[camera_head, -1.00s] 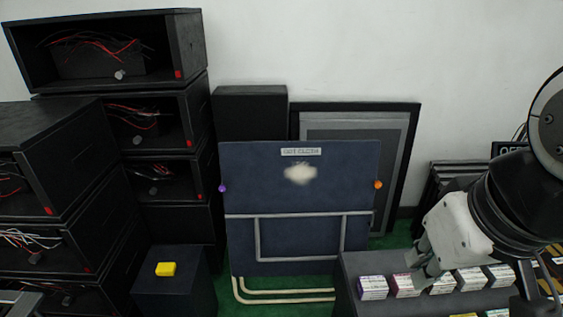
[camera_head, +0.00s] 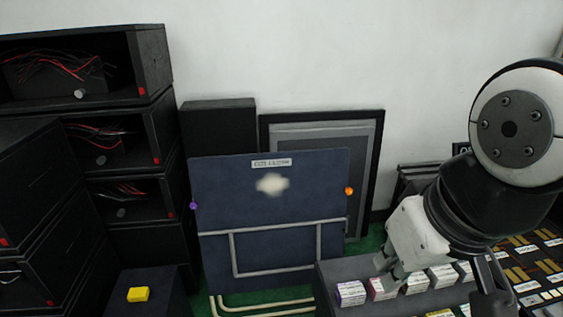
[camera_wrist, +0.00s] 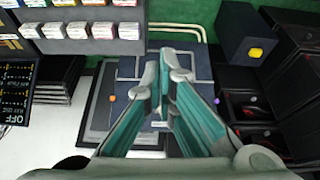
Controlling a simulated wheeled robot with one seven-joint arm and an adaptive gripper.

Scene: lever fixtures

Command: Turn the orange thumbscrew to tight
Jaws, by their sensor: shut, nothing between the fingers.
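The orange thumbscrew (camera_head: 349,191) is a small round knob on the right edge of an upright dark blue panel (camera_head: 215,180) in the head view. It also shows in the wrist view (camera_wrist: 112,98), left of my fingers. My gripper (camera_head: 387,275) is shut and empty, in front of and to the right of the panel, lower than the thumbscrew and apart from it. In the wrist view my gripper's fingers (camera_wrist: 164,62) come together over the panel. The thumbscrew's turn position is too small to tell.
A purple knob (camera_head: 194,205) is on the panel's left edge. A grey shelf (camera_head: 335,276) with several small boxes stands below my gripper. A yellow block (camera_head: 138,294) sits on a dark box at lower left. Black cabinets (camera_head: 128,225) with wires fill the left.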

